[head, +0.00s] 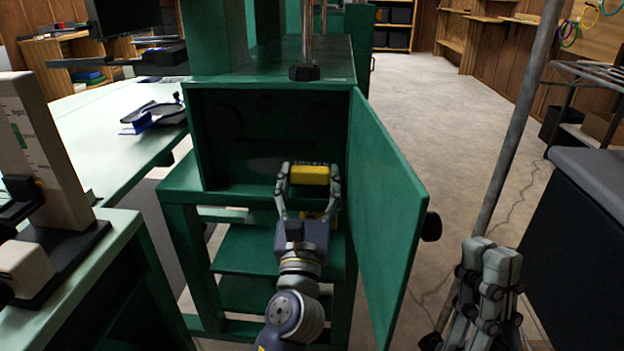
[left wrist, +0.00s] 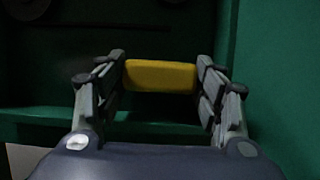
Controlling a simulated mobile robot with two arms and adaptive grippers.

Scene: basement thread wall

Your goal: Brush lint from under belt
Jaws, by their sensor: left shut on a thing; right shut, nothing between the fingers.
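A green machine cabinet (head: 198,150) stands in the middle with its green door (head: 385,210) swung open to the right. My left gripper (head: 310,173) is at the cabinet opening, shut on a yellow brush (head: 309,176). A thin dark strip, perhaps bristles, shows along its far edge. In the left wrist view the yellow brush (left wrist: 160,76) lies level between both fingers. Faint round dark shapes, perhaps pulleys (left wrist: 27,6), show on the cabinet's back wall; the belt and any lint are too dark to make out. My right gripper (head: 490,252) is shut and empty at the lower right.
The open door stands close to the right of my left arm, with a dark knob (head: 431,226) on its outer face. A pale green table (head: 115,165) is at left, a dark-sided bench (head: 590,240) at right. Concrete floor (head: 440,115) is clear beyond the door.

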